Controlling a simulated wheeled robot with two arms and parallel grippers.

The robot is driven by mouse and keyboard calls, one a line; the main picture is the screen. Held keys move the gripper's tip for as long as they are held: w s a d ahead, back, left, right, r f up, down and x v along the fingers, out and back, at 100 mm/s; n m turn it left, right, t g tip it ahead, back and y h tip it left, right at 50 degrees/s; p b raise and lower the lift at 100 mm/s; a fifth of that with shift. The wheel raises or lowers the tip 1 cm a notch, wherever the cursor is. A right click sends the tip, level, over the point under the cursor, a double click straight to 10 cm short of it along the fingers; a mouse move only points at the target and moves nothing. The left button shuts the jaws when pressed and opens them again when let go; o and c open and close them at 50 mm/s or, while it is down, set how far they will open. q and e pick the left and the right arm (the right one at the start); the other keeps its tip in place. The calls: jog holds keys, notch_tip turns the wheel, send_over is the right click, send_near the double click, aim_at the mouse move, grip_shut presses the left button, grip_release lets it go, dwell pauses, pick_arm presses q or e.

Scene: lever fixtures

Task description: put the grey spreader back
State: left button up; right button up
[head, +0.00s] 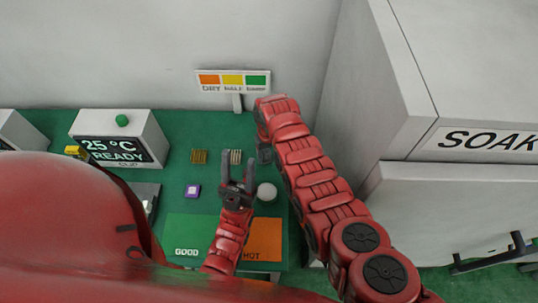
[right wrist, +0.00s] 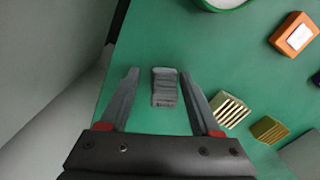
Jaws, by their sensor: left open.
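The grey spreader appears to be the small ribbed grey block (right wrist: 165,88) on the green mat in the right wrist view. My right gripper (right wrist: 159,73) is open, with one finger on each side of the block and a gap to both. In the head view my right arm curves down over this spot and hides most of the gripper; a small dark shape (head: 265,153) shows there, but I cannot tell if it is block or gripper. My left gripper (head: 238,166) is open and empty over the mat, just in front of the gold finned blocks.
Two gold finned blocks (head: 199,156) (head: 235,157), a purple chip (head: 192,190) and a white round piece (head: 267,192) stand near my left gripper. An orange block (right wrist: 294,35) shows in the right wrist view. A display box (head: 120,140) stands left; the SOAK cabinet (head: 440,110) stands right.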

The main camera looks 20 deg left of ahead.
aim_at(269, 152)
jog(key=shift+r, duration=0.15)
jog(key=shift+w+a+r, duration=0.1)
jog(key=shift+r, duration=0.3)
notch_tip(269, 152, up, 7)
jog(key=shift+f+b, duration=0.1)
jog(key=shift+b, duration=1)
notch_tip(269, 152, up, 4)
jog(key=shift+f+p, duration=0.15)
jog(key=shift+p, duration=0.9)
jog(key=shift+r+p, duration=0.3)
jog(key=shift+r, duration=0.1)
